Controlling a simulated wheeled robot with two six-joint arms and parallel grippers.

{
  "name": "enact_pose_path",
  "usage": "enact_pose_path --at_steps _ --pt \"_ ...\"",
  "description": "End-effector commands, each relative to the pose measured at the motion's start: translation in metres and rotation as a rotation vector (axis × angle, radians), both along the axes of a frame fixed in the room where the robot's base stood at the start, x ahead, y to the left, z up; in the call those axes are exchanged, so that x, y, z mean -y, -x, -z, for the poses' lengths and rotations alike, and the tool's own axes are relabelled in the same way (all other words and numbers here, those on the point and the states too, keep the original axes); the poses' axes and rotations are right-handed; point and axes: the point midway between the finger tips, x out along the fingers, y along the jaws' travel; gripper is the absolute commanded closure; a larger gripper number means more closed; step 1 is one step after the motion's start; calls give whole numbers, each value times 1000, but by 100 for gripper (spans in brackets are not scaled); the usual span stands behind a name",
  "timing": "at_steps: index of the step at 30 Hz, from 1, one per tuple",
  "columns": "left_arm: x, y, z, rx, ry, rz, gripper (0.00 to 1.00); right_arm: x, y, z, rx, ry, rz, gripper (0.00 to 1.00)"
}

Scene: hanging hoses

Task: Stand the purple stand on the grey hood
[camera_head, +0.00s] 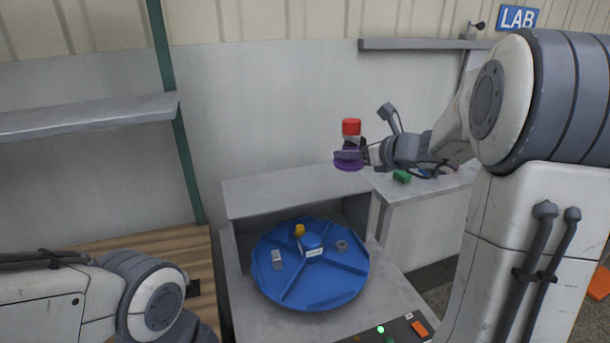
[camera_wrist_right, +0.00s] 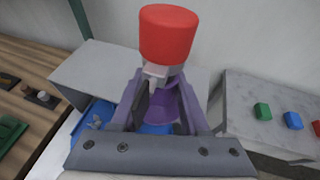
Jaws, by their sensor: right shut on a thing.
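My right gripper (camera_head: 365,156) is shut on the purple stand (camera_head: 349,161), near the right end of the grey hood (camera_head: 285,192). In the head view the stand appears upright above the hood's top; I cannot tell the exact gap. A red-topped piece (camera_head: 351,127) sits on the stand. In the right wrist view, the purple stand (camera_wrist_right: 166,104) is between the fingers, partly hidden by the red-topped piece (camera_wrist_right: 168,35), and the hood's bare top (camera_wrist_right: 98,68) lies beyond. My left arm shows at the lower left, but its gripper is not visible.
A blue turntable (camera_head: 325,289) with several small items sits in front of and partly under the hood. A side counter (camera_head: 425,188) to the right holds a green block (camera_head: 402,176) and other small blocks. A control panel (camera_head: 395,332) is at the front.

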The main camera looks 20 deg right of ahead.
Motion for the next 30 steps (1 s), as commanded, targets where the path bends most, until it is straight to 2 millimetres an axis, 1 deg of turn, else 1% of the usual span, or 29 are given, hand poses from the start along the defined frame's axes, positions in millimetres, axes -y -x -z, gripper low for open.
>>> enact_pose_path --at_steps 1,3,9,13,18,20,25,27,30 --pt "0 0 0 0 0 0 100 -6 -10 8 -4 -2 -6 100" --pt "0 0 0 0 0 0 100 -13 -24 17 -4 -2 -8 100" --pt "0 0 -3 0 0 0 100 -28 -66 44 -5 -2 -6 100" --pt "0 0 -5 0 0 0 100 -35 -86 55 -2 -1 -3 100" --pt "0 0 -6 0 0 0 100 -37 -96 63 -1 0 0 100" --pt "0 0 -6 0 0 0 100 -37 -97 70 -3 -1 1 100" --pt "0 0 -7 0 0 0 100 -36 -96 95 -5 -2 2 100" --pt "0 0 -7 0 0 0 100 -36 -96 101 -3 -2 2 100" --pt "0 0 -7 0 0 0 100 -36 -96 103 1 0 2 100"
